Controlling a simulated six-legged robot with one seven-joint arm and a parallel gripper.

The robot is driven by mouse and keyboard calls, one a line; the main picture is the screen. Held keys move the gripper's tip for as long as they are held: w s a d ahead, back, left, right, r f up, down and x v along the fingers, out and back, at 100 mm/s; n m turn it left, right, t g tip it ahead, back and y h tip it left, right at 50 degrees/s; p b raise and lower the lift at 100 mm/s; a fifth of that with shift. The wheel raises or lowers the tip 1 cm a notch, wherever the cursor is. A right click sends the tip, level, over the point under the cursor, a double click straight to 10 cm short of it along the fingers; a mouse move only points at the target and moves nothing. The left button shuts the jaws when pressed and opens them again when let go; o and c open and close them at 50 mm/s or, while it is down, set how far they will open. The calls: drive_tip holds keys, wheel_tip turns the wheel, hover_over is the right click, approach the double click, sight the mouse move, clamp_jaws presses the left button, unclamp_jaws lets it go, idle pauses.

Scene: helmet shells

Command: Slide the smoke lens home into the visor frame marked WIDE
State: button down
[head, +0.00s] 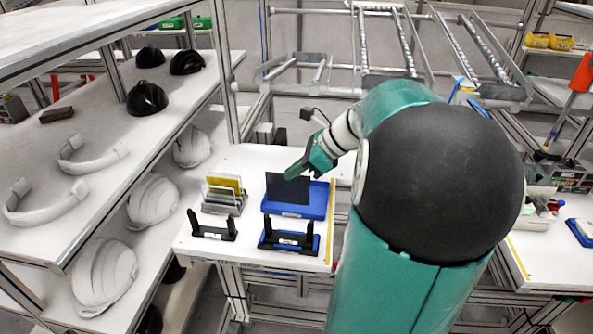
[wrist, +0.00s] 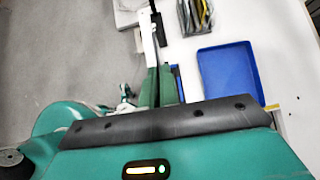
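The smoke lens (head: 288,190) is a dark, flat rectangular sheet. My gripper (head: 296,171) is shut on its upper edge and holds it upright over the blue tray (head: 318,212). In the wrist view the gripper's green fingers (wrist: 156,85) are close together, with a thin dark edge between them. Two black visor frames with upright end posts stand at the table's front: one at left (head: 212,230), and one on a blue base (head: 290,241) at right, below the lens in the picture. Both carry small labels too small to read, so I cannot tell which is WIDE.
A rack (head: 225,204) holds several clear and yellow lenses left of the tray. The wrist view shows the tray's floor (wrist: 228,70) empty. A shelf (head: 50,225) with helmets stands left. A yellow strip (head: 332,225) runs near the table's right edge.

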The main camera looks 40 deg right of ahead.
sight(294, 189)
drive_tip(key=shift+w+f, duration=0.1)
drive_tip(key=shift+f, duration=2.75)
wheel_tip(294, 189, down, 8)
idle(3.4)
drive_tip(key=c, duration=1.6)
unclamp_jaws()
drive_tip(key=shift+f, duration=0.1)
drive_tip(key=shift+s, duration=0.2)
drive_tip(key=v, duration=1.3)
drive_tip(key=shift+s+d+r, duration=0.15)
drive_tip(key=shift+r, duration=0.15)
